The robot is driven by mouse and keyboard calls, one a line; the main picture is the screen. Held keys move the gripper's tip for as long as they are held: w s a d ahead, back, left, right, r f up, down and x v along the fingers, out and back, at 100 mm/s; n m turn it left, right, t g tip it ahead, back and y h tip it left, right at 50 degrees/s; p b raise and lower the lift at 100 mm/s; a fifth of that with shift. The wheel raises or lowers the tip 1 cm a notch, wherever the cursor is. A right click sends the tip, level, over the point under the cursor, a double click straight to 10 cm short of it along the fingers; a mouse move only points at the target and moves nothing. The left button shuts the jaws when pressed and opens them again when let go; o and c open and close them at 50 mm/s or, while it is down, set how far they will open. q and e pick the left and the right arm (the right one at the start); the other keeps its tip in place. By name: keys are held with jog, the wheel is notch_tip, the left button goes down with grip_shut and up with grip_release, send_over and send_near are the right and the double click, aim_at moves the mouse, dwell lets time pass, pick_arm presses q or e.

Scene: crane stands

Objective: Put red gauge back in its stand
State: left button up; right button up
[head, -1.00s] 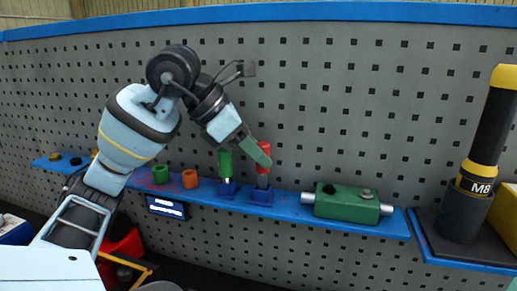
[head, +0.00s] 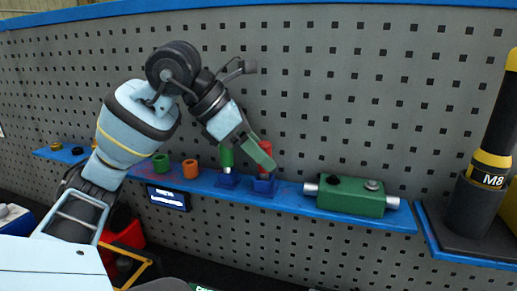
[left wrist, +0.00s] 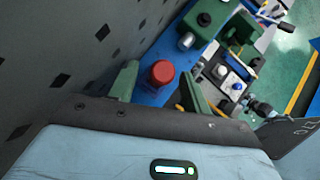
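The red gauge (head: 265,150) stands upright at its blue stand (head: 263,187) on the blue shelf; its lower end is hard to make out. It also shows from above in the left wrist view (left wrist: 162,73). My left gripper (head: 262,155) has its green fingers on either side of the red gauge. In the left wrist view my left gripper (left wrist: 160,86) is open, with a small gap between each finger and the red top. A green gauge (head: 226,157) stands in a blue stand (head: 226,180) just to the left. My right gripper is out of view.
A green block with silver ends (head: 350,196) lies on the shelf (head: 290,201) to the right. An orange ring (head: 190,169) and a green ring (head: 160,163) sit to the left. A black and yellow M8 cylinder (head: 480,190) stands far right. The pegboard (head: 330,100) rises close behind.

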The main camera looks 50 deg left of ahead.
pick_arm(q)
jog(key=shift+r, duration=0.1)
dwell(0.3)
jog(key=p+v, duration=0.1)
jog(key=v, duration=0.4)
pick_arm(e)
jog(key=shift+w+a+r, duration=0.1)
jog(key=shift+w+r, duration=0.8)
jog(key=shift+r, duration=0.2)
pick_arm(q)
jog(key=p+v, duration=0.1)
jog(key=v, duration=0.6)
jog(key=shift+s+a+r, duration=0.2)
jog(key=shift+s, duration=0.1)
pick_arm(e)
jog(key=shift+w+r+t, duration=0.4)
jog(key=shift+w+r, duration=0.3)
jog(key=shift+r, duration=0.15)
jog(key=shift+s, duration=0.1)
